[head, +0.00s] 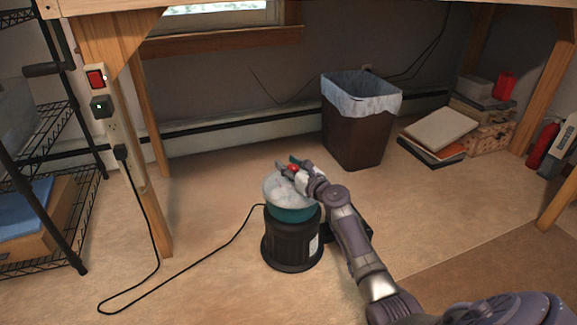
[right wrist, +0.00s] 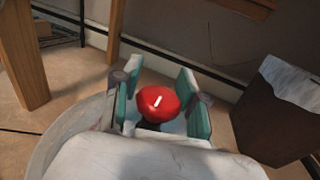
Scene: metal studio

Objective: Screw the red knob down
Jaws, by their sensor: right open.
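The red knob (right wrist: 158,103) sits on top of a rounded, pale-topped machine. In the head view the knob (head: 293,168) is small and partly hidden by my right gripper. The machine has a whitish lid (head: 278,188), a teal band and a black ribbed base (head: 291,240), and it stands on the floor. My right gripper (right wrist: 160,92) is open, with a teal-padded finger on each side of the knob. Whether the pads touch the knob I cannot tell; gaps seem to show at both sides. My left gripper is not in view.
A black cord (head: 205,262) runs from the machine across the floor to a power strip (head: 110,130) on the wooden leg. A bin (head: 355,135) with a liner stands behind. A wire shelf (head: 40,150) is at left. Books (head: 440,130) lie at right. The bench top is overhead.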

